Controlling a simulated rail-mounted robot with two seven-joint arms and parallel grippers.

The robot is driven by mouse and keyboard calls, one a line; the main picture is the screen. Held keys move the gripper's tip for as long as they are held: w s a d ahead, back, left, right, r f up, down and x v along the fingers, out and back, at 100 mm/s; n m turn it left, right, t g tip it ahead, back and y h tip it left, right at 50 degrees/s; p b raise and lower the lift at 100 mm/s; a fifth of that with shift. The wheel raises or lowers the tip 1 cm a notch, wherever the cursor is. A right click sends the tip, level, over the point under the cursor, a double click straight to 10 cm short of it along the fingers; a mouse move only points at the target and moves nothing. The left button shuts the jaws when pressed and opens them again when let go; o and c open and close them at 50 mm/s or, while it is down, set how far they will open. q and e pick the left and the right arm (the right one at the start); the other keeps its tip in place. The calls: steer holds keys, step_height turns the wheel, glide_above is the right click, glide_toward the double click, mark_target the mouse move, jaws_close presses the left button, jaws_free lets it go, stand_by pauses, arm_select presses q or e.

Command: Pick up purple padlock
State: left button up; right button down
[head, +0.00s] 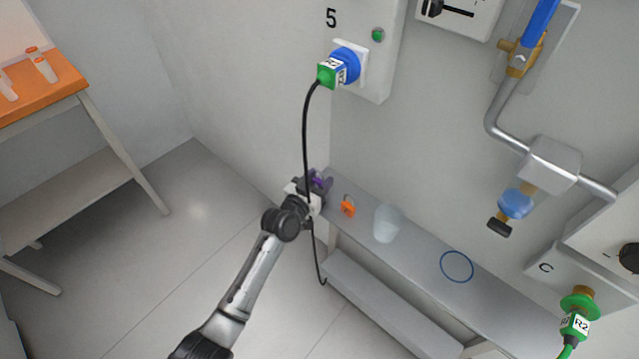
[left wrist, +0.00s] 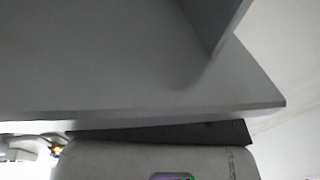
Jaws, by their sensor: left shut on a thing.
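The purple padlock (head: 320,181) is at my left gripper (head: 315,186) in the head view, at the far left end of the grey bench. The gripper is shut on it, and the dark fingers hide much of the padlock. The picture does not show clearly whether the padlock touches the bench. In the left wrist view, a pale casing fills the bottom, with a small purple-and-green-edged shape (left wrist: 172,176) at the lower edge; I cannot tell what it is. My right gripper is not in view.
The grey bench (head: 420,247) holds an orange padlock (head: 347,208), a translucent cup (head: 388,223) and a blue ring (head: 457,280). A black cable (head: 304,130) hangs from the blue socket (head: 346,63) close by my gripper. Pipework with a valve (head: 515,203) is at right.

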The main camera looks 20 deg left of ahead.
arm_select(q)
steer(key=shift+c, duration=0.4)
steer(key=shift+r+p, duration=0.4)
steer(key=shift+r, duration=0.05)
steer(key=r+p, duration=0.3)
steer(key=r, duration=0.1)
steer(key=shift+s+d+r, duration=0.1)
steer(key=shift+s+d, duration=0.1)
steer(key=shift+d, duration=0.15)
steer(key=s+d+r+p, duration=0.6)
steer(key=d, duration=0.3)
